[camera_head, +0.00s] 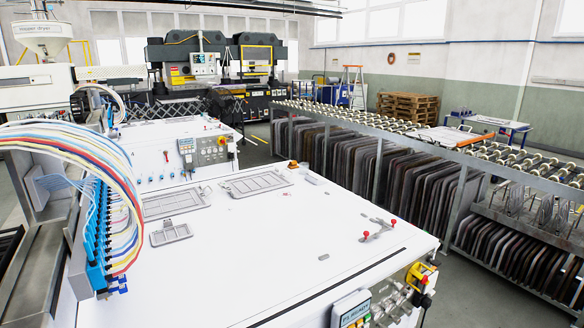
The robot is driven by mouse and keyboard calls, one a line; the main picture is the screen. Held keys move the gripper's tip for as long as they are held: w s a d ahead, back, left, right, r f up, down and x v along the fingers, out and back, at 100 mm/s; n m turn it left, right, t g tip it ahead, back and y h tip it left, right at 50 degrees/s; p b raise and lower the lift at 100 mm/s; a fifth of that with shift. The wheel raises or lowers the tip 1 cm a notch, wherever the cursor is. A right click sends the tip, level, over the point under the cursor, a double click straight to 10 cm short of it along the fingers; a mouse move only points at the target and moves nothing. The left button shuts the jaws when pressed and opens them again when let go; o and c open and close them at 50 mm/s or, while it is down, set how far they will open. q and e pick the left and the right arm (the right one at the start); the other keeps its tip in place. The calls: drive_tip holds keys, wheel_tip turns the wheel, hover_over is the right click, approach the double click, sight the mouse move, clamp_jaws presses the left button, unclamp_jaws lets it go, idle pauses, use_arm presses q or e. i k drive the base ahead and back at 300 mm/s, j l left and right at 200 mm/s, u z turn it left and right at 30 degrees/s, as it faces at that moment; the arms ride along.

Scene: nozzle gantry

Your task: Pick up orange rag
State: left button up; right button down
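A small orange-brown item (292,164) lies at the far edge of the white machine top, beside a grey slotted plate. It is too small for me to tell for sure that it is the orange rag. A flat pale panel with orange edging (448,137) lies on the roller conveyor at the right; I cannot tell whether that edging is cloth. Neither of my grippers shows in the head view.
The white machine top (262,252) is mostly clear. It carries slotted plates (254,183) and a red-knobbed clamp (378,230). Hoses (92,150) arch at the left. A roller conveyor (400,125) over racked panels stands right, with floor between.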

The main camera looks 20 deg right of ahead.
sight(293, 165)
drive_tip(key=i+l+z, duration=0.1)
drive_tip(key=l+z, duration=0.15)
drive_tip(key=l, duration=0.15)
drive_tip(key=i+l+z, duration=0.25)
drive_tip(key=l, duration=0.15)
drive_tip(key=l+z, duration=0.25)
drive_tip(key=i+l+z, duration=0.2)
drive_tip(key=l+z, duration=0.2)
drive_tip(key=i+l+z, duration=0.2)
drive_tip(key=z, duration=0.15)
drive_tip(key=i+l+z, duration=0.75)
drive_tip(key=i, duration=0.25)
drive_tip(key=i+z, duration=0.4)
drive_tip(key=i, duration=0.2)
drive_tip(key=i+u, duration=0.65)
drive_tip(key=i, duration=0.25)
drive_tip(key=i+l+u, duration=0.2)
drive_tip(key=i+u, duration=0.15)
drive_tip(key=i+j+u, duration=0.15)
drive_tip(key=i+u, duration=0.65)
drive_tip(key=u, duration=0.15)
drive_tip(key=i+l+u, duration=0.15)
drive_tip(key=i+u, duration=0.6)
drive_tip(key=u, duration=0.15)
drive_tip(key=i+l+u, duration=0.1)
drive_tip(key=i+u, duration=0.15)
drive_tip(key=u, duration=0.25)
drive_tip(key=i+l+u, duration=0.2)
drive_tip(key=u, duration=0.25)
drive_tip(key=i, duration=0.05)
